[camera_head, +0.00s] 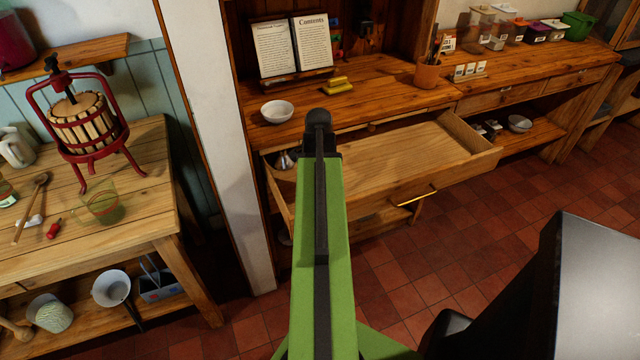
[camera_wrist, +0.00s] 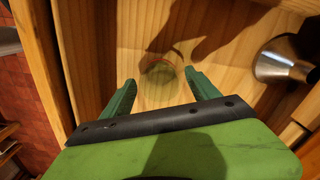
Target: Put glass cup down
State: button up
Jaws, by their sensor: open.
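A clear, greenish glass cup (camera_wrist: 161,73) stands in the open wooden drawer (camera_head: 400,160), on the drawer's floor (camera_wrist: 125,30) in the wrist view. My gripper (camera_wrist: 159,80) is open, with its two green fingers apart on either side of the near part of the cup. I cannot tell whether either finger touches the glass. In the head view my arm hides the gripper and this cup. Another greenish glass vessel (camera_head: 103,205) stands on the left table.
A metal funnel (camera_wrist: 283,60) lies in the drawer to the right of the cup; it also shows in the head view (camera_head: 285,160). The drawer's wall (camera_wrist: 48,60) is close on the left. A white bowl (camera_head: 277,111) stands on the counter above. The drawer's right part is clear.

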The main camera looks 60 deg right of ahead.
notch_tip(320, 180, up, 12)
jog(key=p, duration=1.1)
jog(key=shift+f, duration=0.15)
jog(key=w+a+n, duration=0.9)
jog(key=w+a, duration=0.7)
jog(key=a, duration=0.3)
jog(key=w+a+n, duration=0.3)
jog(key=a+n, duration=0.3)
jog(key=a, duration=0.9)
jog(key=w+a+n, duration=0.3)
jog(key=a+n, duration=0.2)
jog(key=a, duration=1.1)
jog(key=shift+n, duration=0.4)
jog(key=shift+w, duration=0.1)
jog(key=shift+c, duration=0.4)
